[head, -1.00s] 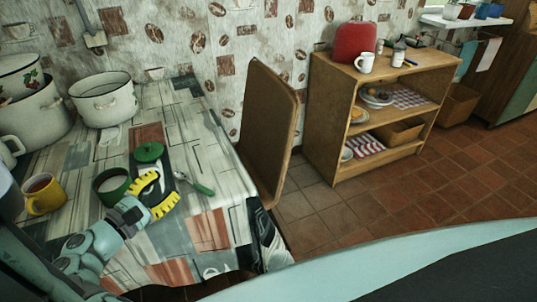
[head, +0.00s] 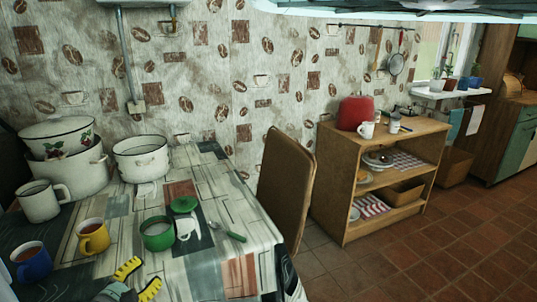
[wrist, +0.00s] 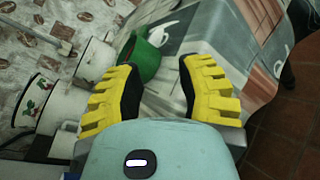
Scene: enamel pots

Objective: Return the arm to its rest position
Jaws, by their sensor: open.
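My gripper (head: 139,279) is at the bottom of the head view, low over the near part of the table (head: 95,283). Its yellow ribbed fingers are spread, and nothing is between them. In the wrist view the open gripper (wrist: 160,80) points toward a green mug (wrist: 146,62). In the head view this green mug (head: 158,236) stands beyond the fingers, apart from them. A green lid (head: 184,204) lies just behind the mug. Most of my arm is out of the head view.
A yellow mug (head: 93,238) and a blue mug (head: 32,263) stand left of the gripper. White pots (head: 141,161) and a white mug (head: 39,204) are behind. A green-handled utensil (head: 232,235) lies right. A chair (head: 285,190) and wooden shelf (head: 350,205) stand beyond the table.

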